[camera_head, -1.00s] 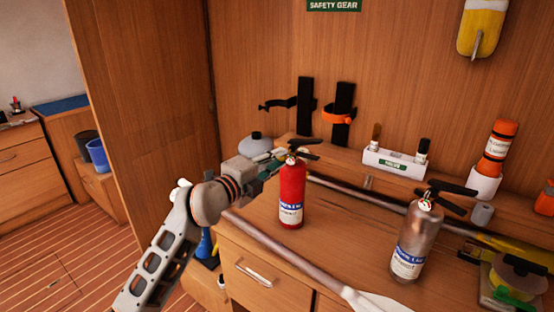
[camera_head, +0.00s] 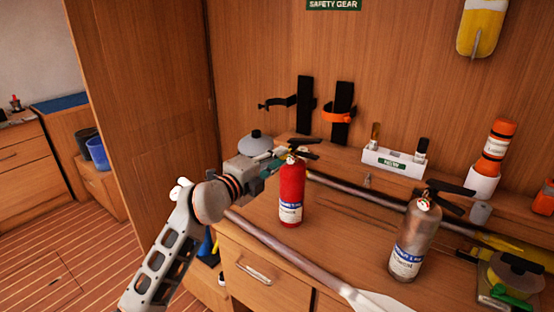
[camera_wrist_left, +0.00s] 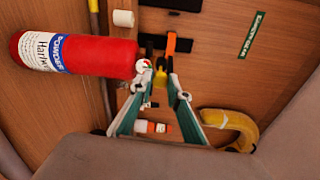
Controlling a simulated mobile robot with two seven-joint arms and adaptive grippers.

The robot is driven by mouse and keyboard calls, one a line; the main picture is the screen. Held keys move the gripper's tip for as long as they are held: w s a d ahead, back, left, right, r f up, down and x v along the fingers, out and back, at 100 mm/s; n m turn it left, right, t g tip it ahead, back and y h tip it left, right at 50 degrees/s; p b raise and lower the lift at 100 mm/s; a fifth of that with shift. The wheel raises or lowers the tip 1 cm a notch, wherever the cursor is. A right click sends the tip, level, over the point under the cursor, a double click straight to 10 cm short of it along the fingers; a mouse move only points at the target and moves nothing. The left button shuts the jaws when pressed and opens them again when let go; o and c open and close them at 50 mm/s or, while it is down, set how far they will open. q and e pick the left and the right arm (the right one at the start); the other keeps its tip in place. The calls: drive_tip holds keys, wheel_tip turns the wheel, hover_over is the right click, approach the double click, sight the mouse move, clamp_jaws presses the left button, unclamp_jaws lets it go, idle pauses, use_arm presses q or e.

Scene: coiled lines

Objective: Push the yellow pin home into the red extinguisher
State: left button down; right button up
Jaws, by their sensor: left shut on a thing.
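The red extinguisher (camera_head: 292,190) stands upright on the wooden counter, its black lever at the top. In the left wrist view the extinguisher (camera_wrist_left: 95,56) lies sideways, its head and round white gauge between and beside my fingertips. My left gripper (camera_head: 279,157) comes in from the left at the extinguisher's head. In the left wrist view my left gripper (camera_wrist_left: 162,84) is closed on a small yellow piece, the yellow pin (camera_wrist_left: 160,80). How deep the pin sits in the head is hidden by the fingers and valve. My right gripper is not in view.
A silver extinguisher (camera_head: 413,240) stands to the right on the counter. A paddle (camera_head: 300,262) lies along the front edge, and a pole runs behind the red extinguisher. Black wall brackets (camera_head: 304,105) and a white box (camera_head: 394,160) are at the back.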

use_arm(q)
drive_tip(key=shift+x, duration=1.35)
drive_tip(key=shift+w+a, duration=0.1)
drive_tip(key=c, duration=1.5)
unclamp_jaws()
drive_tip(key=v, duration=0.5)
drive_tip(key=shift+d+p, duration=0.25)
drive_tip(key=shift+p, duration=0.05)
